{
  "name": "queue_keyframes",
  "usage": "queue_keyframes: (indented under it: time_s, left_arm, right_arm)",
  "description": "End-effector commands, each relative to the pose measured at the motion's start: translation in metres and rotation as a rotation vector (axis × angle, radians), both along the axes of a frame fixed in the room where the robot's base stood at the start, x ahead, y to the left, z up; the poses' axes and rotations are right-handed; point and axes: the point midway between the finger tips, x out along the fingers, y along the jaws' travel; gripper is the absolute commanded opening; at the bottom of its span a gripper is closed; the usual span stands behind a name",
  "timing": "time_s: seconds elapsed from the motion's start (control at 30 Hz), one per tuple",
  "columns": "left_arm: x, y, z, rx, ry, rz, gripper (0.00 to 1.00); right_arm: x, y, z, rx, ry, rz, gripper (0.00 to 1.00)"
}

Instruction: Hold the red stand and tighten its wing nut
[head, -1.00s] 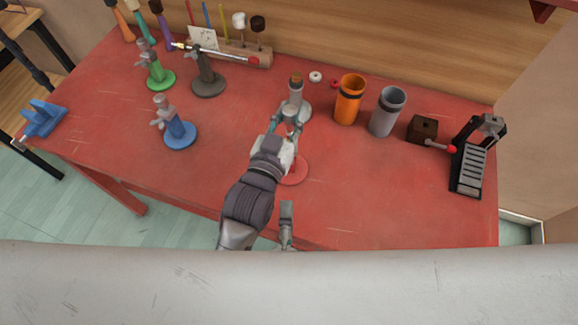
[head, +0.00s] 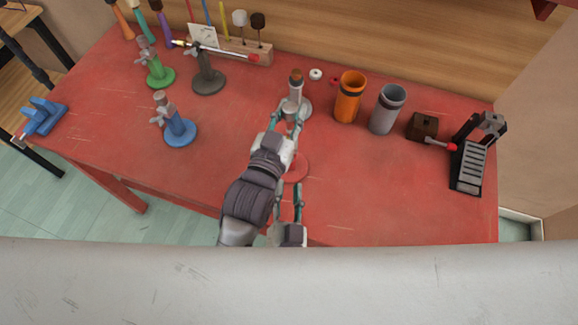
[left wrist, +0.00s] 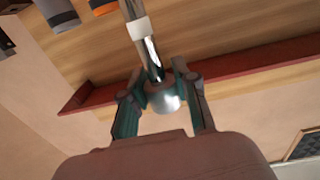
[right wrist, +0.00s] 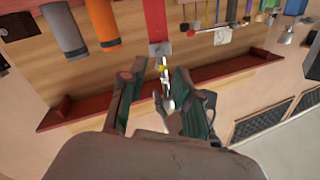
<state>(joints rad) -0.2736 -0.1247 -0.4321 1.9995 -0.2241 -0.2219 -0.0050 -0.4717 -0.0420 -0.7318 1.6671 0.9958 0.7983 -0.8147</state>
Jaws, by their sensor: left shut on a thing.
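The red stand's round base (head: 296,166) sits near the table's front edge, partly behind my left arm in the head view. My left gripper (head: 283,122) is shut on its upper part, whose post is largely hidden. The left wrist view shows a silver rounded piece (left wrist: 164,98) between the fingers. My right gripper (head: 288,192) is lower and nearer the front edge, open, with its fingers apart. In the right wrist view a red post (right wrist: 154,20) shows ahead, with a small silver piece between the open fingers; I cannot tell whether this is the wing nut.
Blue (head: 180,132), green (head: 160,76) and dark grey (head: 207,82) stands are at left. The front right table is clear.

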Motion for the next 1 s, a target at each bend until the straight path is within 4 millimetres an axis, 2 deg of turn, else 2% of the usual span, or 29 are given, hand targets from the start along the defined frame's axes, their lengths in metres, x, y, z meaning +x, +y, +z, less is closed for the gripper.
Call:
queue_keyframes:
  time_s: [0.1,0.3,0.43,0.73,0.93,1.0]
  left_arm:
    - [0.0,0.0,0.001,-0.001,-0.002,0.0,0.0]
    - [0.0,0.0,0.001,-0.001,-0.002,0.0,0.0]
    - [0.0,0.0,0.001,-0.001,-0.002,0.0,0.0]
    - [0.0,0.0,0.0,0.0,-0.001,0.0,0.0]
    - [0.0,0.0,0.0,0.0,-0.001,0.0,0.0]
    - [0.0,0.0,0.0,0.0,-0.001,0.0,0.0]
  right_arm:
    - [0.025,0.0,0.001,0.001,-0.004,-0.001,0.33]
    - [0.052,-0.001,0.0,0.001,-0.001,0.0,0.33]
    - [0.059,-0.001,0.0,0.001,-0.001,0.0,0.33]
    - [0.061,-0.002,0.0,0.002,0.0,0.0,0.33]
    - [0.061,-0.002,0.0,0.001,0.0,0.0,0.0]
    - [0.061,-0.002,0.0,0.001,0.0,0.0,0.0]
